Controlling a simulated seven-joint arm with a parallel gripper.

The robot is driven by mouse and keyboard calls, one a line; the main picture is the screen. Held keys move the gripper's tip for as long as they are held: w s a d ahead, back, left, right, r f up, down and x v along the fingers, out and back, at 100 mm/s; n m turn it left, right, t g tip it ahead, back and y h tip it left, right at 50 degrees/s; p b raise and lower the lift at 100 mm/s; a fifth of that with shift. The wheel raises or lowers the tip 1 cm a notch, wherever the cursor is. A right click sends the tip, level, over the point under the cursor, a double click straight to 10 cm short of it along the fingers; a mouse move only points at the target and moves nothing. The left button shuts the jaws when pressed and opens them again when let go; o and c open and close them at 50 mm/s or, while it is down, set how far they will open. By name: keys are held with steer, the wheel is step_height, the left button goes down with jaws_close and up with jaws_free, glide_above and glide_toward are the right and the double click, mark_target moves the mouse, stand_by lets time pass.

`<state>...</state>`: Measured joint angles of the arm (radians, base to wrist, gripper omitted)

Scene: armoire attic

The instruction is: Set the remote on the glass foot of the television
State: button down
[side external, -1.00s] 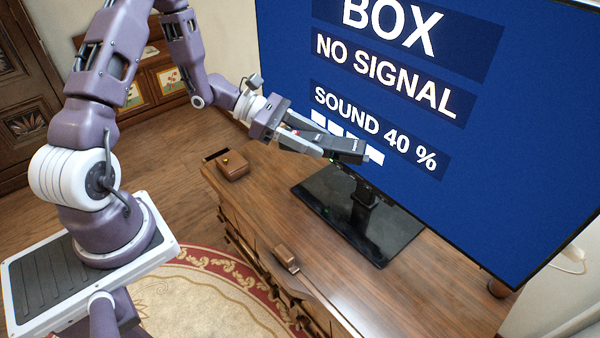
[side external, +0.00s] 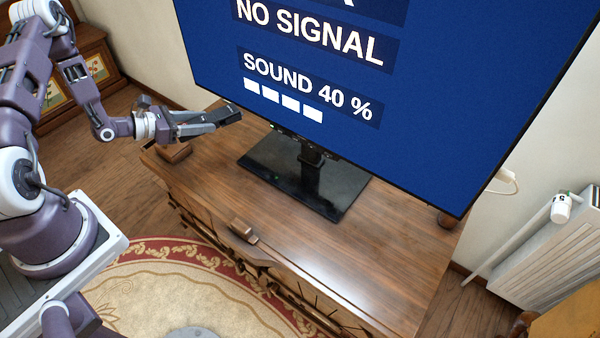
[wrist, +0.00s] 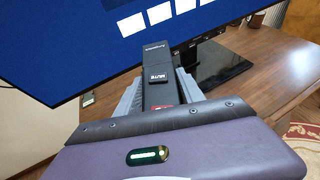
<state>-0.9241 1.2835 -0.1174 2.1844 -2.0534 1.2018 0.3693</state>
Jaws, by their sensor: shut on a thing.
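The black remote (side external: 219,116) is in my gripper (side external: 200,127), its far end pointing right towards the television (side external: 400,70). In the wrist view the remote (wrist: 158,68) sticks out beyond the two grey fingers (wrist: 160,92), and its lower end is hidden. The dark glass foot (side external: 325,203) rests on the wooden cabinet, under the television's stem. In the wrist view the foot (wrist: 225,70) lies to the right of the remote. In the side view the remote is held in the air, up and left of the foot, apart from it.
Another small wooden object (side external: 242,229) lies near the front edge. The screen is close to the remote in the picture. Bare wood surrounds the foot.

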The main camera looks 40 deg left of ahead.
steer(key=s+a+f+n+y, duration=0.1)
steer(key=s+a+f, duration=0.1)
steer(key=f, duration=0.3)
steer(key=s+a+f+n+y, duration=0.1)
steer(key=s+a+f+y, duration=0.1)
steer(key=f, duration=0.2)
steer(key=s+a+f+n+t+y, duration=0.1)
steer(key=s+a+f+n, duration=0.1)
steer(key=f, duration=0.3)
steer(key=shift+s+a+f+y, duration=0.3)
steer(key=shift+s+a, duration=0.1)
steer(key=shift+a, duration=0.1)
glide_above(230, 148)
steer(key=shift+s, duration=0.1)
steer(key=f, duration=0.7)
steer(key=shift+w, duration=0.2)
steer(key=c, duration=0.7)
jaws_free()
